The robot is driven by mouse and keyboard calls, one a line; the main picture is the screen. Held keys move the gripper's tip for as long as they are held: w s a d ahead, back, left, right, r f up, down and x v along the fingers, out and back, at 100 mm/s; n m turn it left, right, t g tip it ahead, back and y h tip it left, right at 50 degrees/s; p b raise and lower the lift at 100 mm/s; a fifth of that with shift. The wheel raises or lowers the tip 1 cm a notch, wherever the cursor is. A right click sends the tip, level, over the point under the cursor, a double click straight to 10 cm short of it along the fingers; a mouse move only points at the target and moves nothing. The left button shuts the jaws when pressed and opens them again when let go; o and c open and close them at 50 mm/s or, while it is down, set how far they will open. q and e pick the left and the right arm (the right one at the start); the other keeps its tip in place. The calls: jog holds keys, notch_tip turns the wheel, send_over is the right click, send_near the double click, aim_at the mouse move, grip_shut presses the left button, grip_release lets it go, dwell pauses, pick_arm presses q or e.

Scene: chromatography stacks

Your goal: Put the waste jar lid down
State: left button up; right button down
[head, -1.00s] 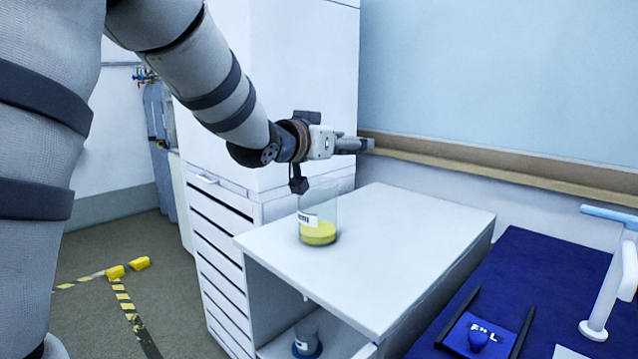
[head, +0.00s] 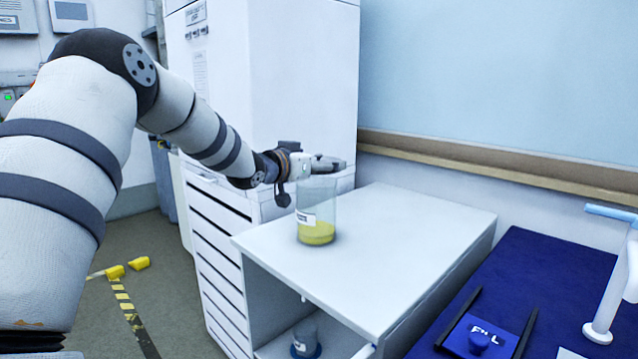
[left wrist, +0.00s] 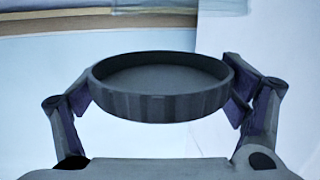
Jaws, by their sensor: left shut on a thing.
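The waste jar lid (left wrist: 158,106) is a dark grey round cap with a ribbed rim, filling the middle of the left wrist view. My left gripper (left wrist: 160,95) has its two fingers on either side of the lid and is shut on it. In the head view the left gripper (head: 328,163) is behind the jar, near the far left edge of the white bench. The clear jar (head: 316,213) stands upright and open on the bench, with a white label and yellow contents. The lid is hard to make out in the head view. My right gripper is not in view.
The white bench top (head: 410,235) is clear to the right of the jar. A tall white cabinet (head: 290,80) stands behind the gripper. A blue mat (head: 560,270) with a white stand (head: 608,290) is at right. A second jar (head: 305,340) sits on the lower shelf.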

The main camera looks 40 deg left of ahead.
pick_arm(q)
jog(key=shift+w+a+f, duration=0.25)
jog(key=shift+a+f, duration=0.05)
jog(key=shift+f, duration=0.25)
jog(key=shift+w+a+f, duration=0.25)
jog(key=shift+f, duration=0.25)
jog(key=shift+a+f, duration=0.15)
jog(key=shift+f, duration=0.65)
jog(key=shift+a+f, duration=0.1)
jog(key=shift+f, duration=0.65)
jog(key=shift+c, duration=0.8)
jog(key=o, duration=0.9)
jog(key=shift+w, duration=0.1)
